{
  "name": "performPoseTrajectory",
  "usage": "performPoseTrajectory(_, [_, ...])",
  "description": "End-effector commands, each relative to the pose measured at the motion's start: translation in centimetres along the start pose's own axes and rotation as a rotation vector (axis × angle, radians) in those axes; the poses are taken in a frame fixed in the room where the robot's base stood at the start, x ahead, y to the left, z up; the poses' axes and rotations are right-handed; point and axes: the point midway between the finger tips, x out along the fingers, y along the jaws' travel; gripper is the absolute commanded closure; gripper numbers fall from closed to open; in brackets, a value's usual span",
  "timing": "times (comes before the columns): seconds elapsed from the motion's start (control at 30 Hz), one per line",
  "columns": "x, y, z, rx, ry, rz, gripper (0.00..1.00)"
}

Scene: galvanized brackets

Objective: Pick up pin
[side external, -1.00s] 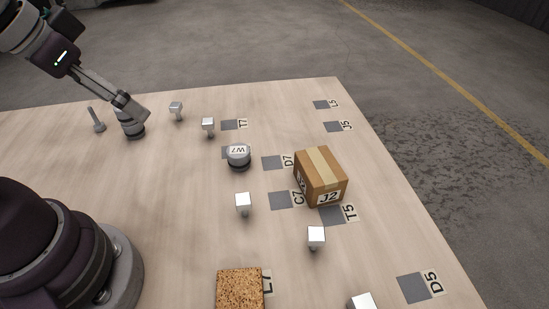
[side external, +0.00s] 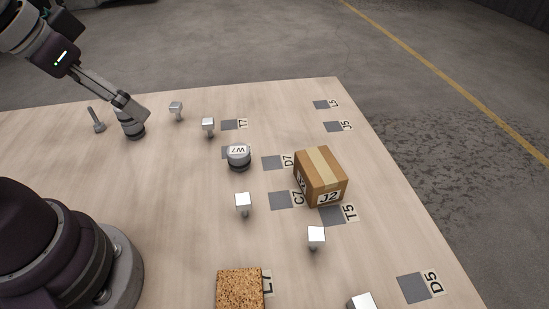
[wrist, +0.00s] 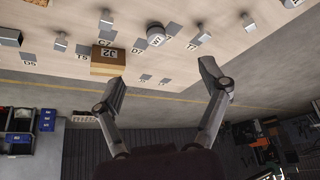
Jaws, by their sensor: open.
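A slim grey metal piece, the likeliest pin (side external: 97,120), stands on the table at the far left in the side external view. It has a narrow shaft and looks slightly tilted there; I cannot make it out in the wrist view. My gripper (side external: 138,108) is above the table to the right of the pin, apart from it. In the wrist view my gripper (wrist: 163,82) has its two fingers wide apart with nothing between them. A dark-and-silver round piece (side external: 132,130) shows just below the gripper in the side external view, partly hidden by it.
Several square-headed metal brackets (side external: 243,202) stand about the wooden table (side external: 180,200). A round W7 piece (side external: 238,158), a cardboard box J2 (side external: 321,178) and a cork block (side external: 240,288) also stand there. Labelled grey squares mark the right side. The table's far edge is behind the gripper.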

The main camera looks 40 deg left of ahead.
Motion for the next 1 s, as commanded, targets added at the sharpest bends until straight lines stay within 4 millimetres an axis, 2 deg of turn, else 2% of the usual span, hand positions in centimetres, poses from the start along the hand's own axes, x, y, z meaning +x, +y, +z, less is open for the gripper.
performPoseTrajectory(0.03, [0.0, 0.0, 0.0, 0.0, 0.0, 0.0, 0.27])
performPoseTrajectory(0.27, [0.0, 0.0, 0.0, 0.0, 0.0, 0.0, 0.57])
performPoseTrajectory(0.53, [0.0, 0.0, 0.0, -0.002, -0.002, 0.0, 0.57])
performPoseTrajectory(0.63, [1.0, -0.1, 0.2, -0.049, -0.053, 0.01, 0.57])
performPoseTrajectory(0.77, [4.4, -0.1, 1.1, -0.254, -0.222, 0.07, 0.57])
performPoseTrajectory(0.87, [7.3, 0.1, 2.4, -0.493, -0.369, 0.15, 0.57])
performPoseTrajectory(1.0, [10.9, 0.9, 4.3, -0.912, -0.565, 0.294, 0.57])
